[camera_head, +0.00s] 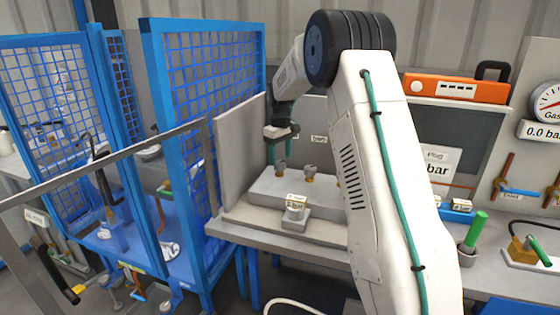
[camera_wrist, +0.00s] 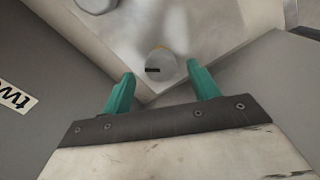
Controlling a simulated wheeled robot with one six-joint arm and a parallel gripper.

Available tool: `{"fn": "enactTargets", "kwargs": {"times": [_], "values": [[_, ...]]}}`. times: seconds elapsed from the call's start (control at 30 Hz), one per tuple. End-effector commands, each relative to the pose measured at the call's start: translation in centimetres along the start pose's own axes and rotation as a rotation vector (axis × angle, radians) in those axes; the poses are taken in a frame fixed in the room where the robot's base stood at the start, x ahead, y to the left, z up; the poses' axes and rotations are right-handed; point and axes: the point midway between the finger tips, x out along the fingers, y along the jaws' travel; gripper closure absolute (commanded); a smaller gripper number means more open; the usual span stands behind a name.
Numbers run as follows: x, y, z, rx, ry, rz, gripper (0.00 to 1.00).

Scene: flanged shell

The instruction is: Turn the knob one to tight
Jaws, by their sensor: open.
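In the wrist view a round grey knob (camera_wrist: 160,66) with a dark mark and a yellowish edge sits just beyond my fingertips, between their lines. My gripper (camera_wrist: 162,80) is open, its two green fingers apart with nothing between them. In the head view my gripper (camera_head: 281,149) points down above the leftmost knob (camera_head: 281,165) on the grey block. A second knob (camera_head: 310,170) with a brass base stands to its right, and another is partly hidden by my arm. I cannot read which knob is number one.
The grey block (camera_head: 265,186) stands on a bench by an upright grey panel (camera_head: 240,140). A small labelled block (camera_head: 296,205) is in front. A blue mesh fence (camera_head: 205,90) is to the left. A green-handled part (camera_head: 476,228) stands at the right.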

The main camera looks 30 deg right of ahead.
Motion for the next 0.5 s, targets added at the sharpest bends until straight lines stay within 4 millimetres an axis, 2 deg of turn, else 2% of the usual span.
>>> {"fn": "enactTargets", "kwargs": {"times": [0.1,0.2,0.5], "values": [[1.6,0.0,0.0,0.000,-0.002,-0.001,0.40],[2.2,0.0,0.0,0.000,-0.001,-0.001,0.40],[2.4,0.1,0.0,0.001,0.001,0.000,0.40]]}}
